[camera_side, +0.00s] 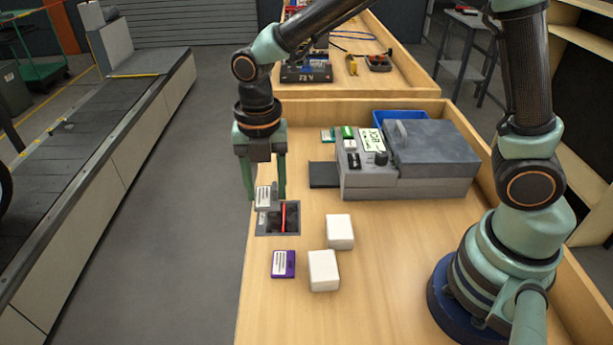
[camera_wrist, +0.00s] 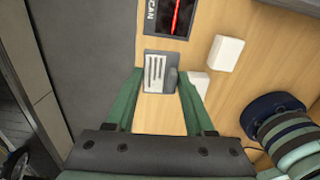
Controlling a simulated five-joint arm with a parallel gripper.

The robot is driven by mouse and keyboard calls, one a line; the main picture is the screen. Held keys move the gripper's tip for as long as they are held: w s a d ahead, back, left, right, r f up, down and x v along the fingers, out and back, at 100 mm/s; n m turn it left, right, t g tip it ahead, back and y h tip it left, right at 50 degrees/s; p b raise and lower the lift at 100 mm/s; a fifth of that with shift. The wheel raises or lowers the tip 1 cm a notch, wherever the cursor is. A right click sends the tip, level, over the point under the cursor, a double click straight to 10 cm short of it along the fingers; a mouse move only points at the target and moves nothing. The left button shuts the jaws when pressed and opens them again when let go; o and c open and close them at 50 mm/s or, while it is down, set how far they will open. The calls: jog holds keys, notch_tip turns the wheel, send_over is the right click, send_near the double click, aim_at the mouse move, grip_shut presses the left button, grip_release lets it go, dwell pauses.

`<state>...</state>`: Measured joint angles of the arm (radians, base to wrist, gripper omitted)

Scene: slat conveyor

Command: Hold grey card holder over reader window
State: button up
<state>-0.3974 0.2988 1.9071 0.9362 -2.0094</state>
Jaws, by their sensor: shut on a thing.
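The grey card holder (camera_side: 264,198) has a white lined label and is held between the fingertips of my gripper (camera_side: 266,190). In the wrist view, my gripper (camera_wrist: 160,74) is shut on the holder (camera_wrist: 158,71), with a green finger on each side. The reader window (camera_side: 291,217) is a dark panel with a red line, set in the bench. In the side view the holder overlaps the panel's upper left part. In the wrist view the reader (camera_wrist: 178,17) lies beyond the holder, with bare wood between them. The holder's exact height is hard to tell.
A purple card holder (camera_side: 283,264) lies in front of the reader. Two white blocks, one nearer (camera_side: 323,270) and one farther (camera_side: 340,231), stand to its right. A grey machine (camera_side: 430,150) with a dial stands farther back. The bench's front is clear.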

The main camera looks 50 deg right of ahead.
jog(key=shift+w+d+f, duration=0.65)
jog(key=shift+d+f, duration=0.45)
jog(key=shift+f, duration=0.75)
jog(key=shift+w+d+f, duration=0.7)
jog(key=shift+d+f, duration=0.4)
jog(key=shift+f, duration=0.75)
jog(key=shift+w+d+f, duration=0.65)
jog(key=shift+d+f, duration=0.45)
jog(key=shift+f, duration=0.75)
jog(key=shift+r, duration=0.1)
jog(key=shift+r, duration=2.9)
